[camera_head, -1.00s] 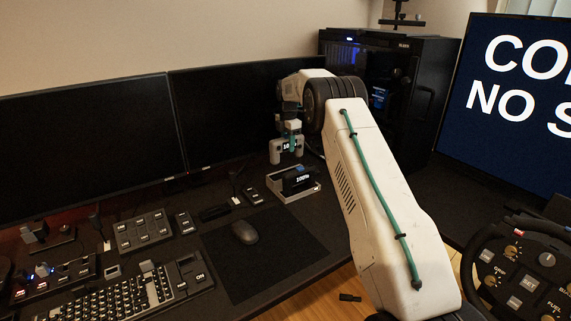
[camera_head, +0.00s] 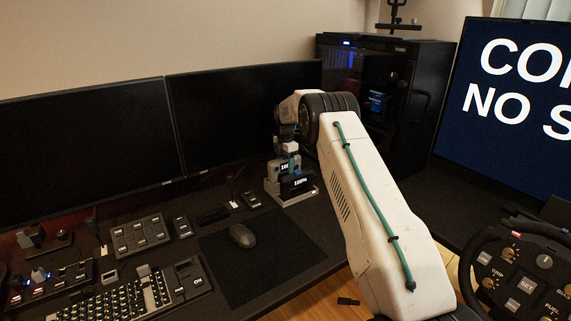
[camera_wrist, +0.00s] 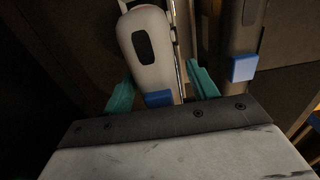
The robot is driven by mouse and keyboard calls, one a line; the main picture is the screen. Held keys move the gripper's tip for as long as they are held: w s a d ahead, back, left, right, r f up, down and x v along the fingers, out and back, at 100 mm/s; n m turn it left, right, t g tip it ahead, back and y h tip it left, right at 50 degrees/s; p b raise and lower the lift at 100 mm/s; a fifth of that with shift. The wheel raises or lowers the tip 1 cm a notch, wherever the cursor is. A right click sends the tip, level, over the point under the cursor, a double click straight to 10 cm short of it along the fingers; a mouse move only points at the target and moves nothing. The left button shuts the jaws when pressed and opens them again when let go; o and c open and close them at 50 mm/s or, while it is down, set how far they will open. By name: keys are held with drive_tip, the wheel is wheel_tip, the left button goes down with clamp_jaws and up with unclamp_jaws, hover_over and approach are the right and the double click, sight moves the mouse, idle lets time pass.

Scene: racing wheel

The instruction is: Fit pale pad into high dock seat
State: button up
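The pale pad (camera_head: 276,169), a light grey controller with a small display, stands at the rear of the dock (camera_head: 302,198). Its lower part is hidden behind the dark pad (camera_head: 298,184), so I cannot tell if it is fully seated. In the wrist view the pale pad (camera_wrist: 150,50) lies between the teal fingers of my gripper (camera_wrist: 160,88), with a blue patch near the palm. The fingers look spread, with narrow gaps at the pad's sides. My gripper (camera_head: 291,161) is over the dock in the head view.
The dark pad with a blue patch (camera_wrist: 243,68) is close to the right finger. Monitors (camera_head: 245,115) stand behind and a black computer case (camera_head: 385,110) stands at the back right. A mouse (camera_head: 242,236) lies on a mat in front; the mat is mostly clear.

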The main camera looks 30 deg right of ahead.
wheel_tip(320, 180, up, 13)
drive_tip(key=shift+f, duration=0.2)
drive_tip(key=s+a+r+m, duration=0.5)
drive_tip(key=s+a+r, duration=0.4)
drive_tip(key=s+r, duration=0.3)
drive_tip(key=s+a+r+m, duration=0.4)
drive_tip(key=s+a+r, duration=0.5)
drive_tip(key=s, duration=0.5)
drive_tip(key=s+a+f+m+t, duration=0.1)
drive_tip(key=s+a+m, duration=0.2)
drive_tip(key=s, duration=0.6)
drive_tip(key=s+a+m, duration=0.2)
drive_tip(key=s, duration=0.7)
drive_tip(key=s+a+f+m, duration=0.1)
drive_tip(key=s+f+m, duration=0.1)
drive_tip(key=s+f, duration=0.2)
drive_tip(key=s+a+f+m, duration=0.1)
drive_tip(key=s+f, duration=0.3)
drive_tip(key=s, duration=0.6)
drive_tip(key=shift+a+f+m, duration=0.15)
drive_tip(key=shift+a+m, duration=0.2)
drive_tip(key=shift+m, duration=0.35)
drive_tip(key=shift+s, duration=0.1)
